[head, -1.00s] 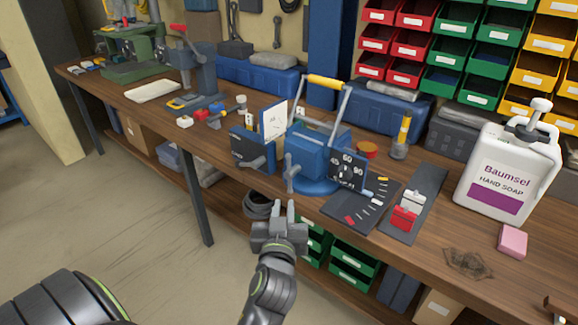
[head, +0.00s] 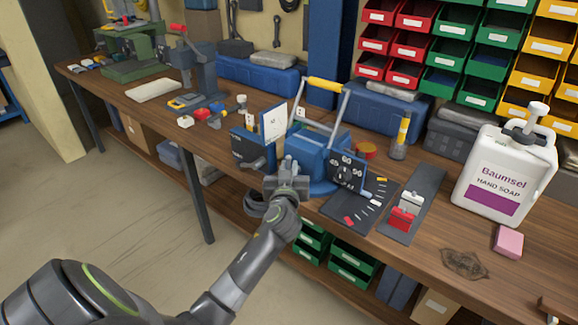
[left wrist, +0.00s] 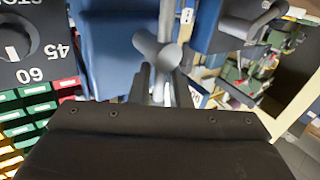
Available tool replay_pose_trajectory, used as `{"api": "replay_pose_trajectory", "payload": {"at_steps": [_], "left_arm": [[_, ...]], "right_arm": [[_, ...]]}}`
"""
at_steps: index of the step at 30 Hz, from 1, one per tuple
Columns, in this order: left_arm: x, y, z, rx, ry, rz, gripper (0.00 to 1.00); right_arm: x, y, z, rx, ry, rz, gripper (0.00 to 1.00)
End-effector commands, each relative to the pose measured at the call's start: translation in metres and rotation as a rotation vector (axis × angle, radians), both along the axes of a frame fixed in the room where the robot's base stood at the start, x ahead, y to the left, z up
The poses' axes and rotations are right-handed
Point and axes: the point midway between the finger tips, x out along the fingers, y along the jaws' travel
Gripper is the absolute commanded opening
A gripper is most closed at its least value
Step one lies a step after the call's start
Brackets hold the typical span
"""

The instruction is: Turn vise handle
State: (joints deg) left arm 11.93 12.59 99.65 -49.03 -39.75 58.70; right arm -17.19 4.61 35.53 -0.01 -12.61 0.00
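The blue vise (head: 306,158) stands at the bench's front edge, with a dark dial plate (head: 347,172) on its right side. The dial shows upside down at the left of the left wrist view (left wrist: 30,45). The grey vise handle (left wrist: 158,48) has a round hub and a rod hanging from it; in the head view my gripper largely covers it. My left gripper (head: 289,163) is at the vise's front, pointing at it. In the left wrist view its fingers (left wrist: 162,88) stand apart on either side of the handle's rod; contact is unclear. My right gripper is out of view.
Left of the vise stands a dark box (head: 252,148) with its own grey crank. A dark mat (head: 345,215) with small coloured pieces, a grey strip (head: 425,190) and a soap jug (head: 505,172) are on the right. Floor before the bench is clear.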

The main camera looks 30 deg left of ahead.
Motion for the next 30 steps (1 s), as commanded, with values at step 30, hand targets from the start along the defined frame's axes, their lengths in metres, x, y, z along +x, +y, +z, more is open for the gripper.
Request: {"api": "replay_pose_trajectory", "payload": {"at_steps": [30], "left_arm": [[0.006, 0.001, -0.006, 0.074, -0.007, 0.000, 0.00]], "right_arm": [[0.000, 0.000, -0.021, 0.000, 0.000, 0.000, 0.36]]}}
